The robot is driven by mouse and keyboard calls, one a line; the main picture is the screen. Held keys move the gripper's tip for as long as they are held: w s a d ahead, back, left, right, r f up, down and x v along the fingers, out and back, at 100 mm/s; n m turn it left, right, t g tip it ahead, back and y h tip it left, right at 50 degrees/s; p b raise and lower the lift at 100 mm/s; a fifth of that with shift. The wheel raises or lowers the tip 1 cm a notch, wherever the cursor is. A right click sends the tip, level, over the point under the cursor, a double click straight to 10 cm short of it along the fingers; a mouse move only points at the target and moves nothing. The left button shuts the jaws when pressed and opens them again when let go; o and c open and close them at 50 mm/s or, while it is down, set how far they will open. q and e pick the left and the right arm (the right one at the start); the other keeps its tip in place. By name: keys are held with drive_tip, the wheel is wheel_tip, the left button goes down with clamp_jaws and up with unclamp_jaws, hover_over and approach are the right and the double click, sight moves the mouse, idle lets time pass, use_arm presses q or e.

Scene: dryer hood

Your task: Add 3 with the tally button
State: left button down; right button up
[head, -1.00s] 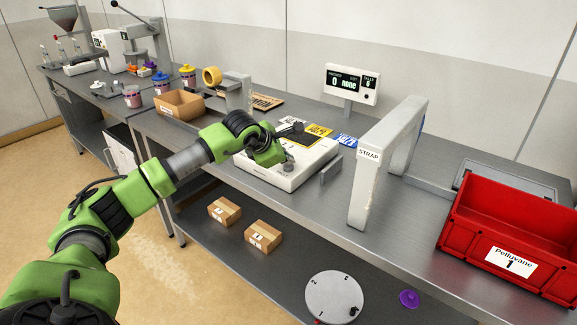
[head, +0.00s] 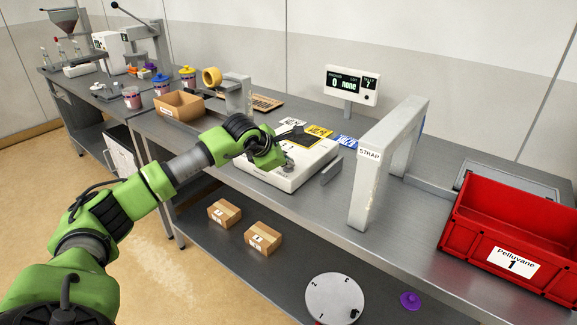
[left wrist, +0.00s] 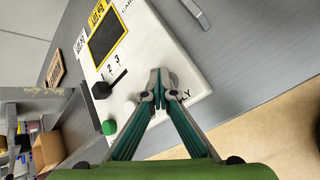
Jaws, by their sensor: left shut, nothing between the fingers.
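My left gripper (head: 287,163) is shut and empty, pointing down at the white control box (head: 307,171). In the left wrist view its fingertips (left wrist: 158,88) sit over or against a grey round button (left wrist: 169,79) near the box's edge. The fingertips partly hide the button and its label, of which "LY" shows. I cannot tell whether the tips press the button. A black lever (left wrist: 105,88) beside the numbers 1, 2, 3 and a green button (left wrist: 108,127) are on the same box. A display (head: 351,84) reads "0 none", with a small tally digit that looks like 7. My right gripper is not in view.
A grey frame labelled STRAP (head: 384,160) and a red bin (head: 515,235) stand to the right. A cardboard tray (head: 180,104) and a tape dispenser (head: 238,94) stand to the left. Two small boxes (head: 263,238) lie on the lower shelf.

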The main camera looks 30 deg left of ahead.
sight(287, 169)
use_arm(q)
drive_tip(key=shift+r+p, duration=0.65)
drive_tip(key=shift+r, duration=0.55)
drive_tip(key=shift+r+p, duration=0.35)
drive_tip(key=shift+r, duration=0.15)
wheel_tip(287, 169, up, 4)
drive_tip(key=shift+p, duration=1.05)
idle(0.5)
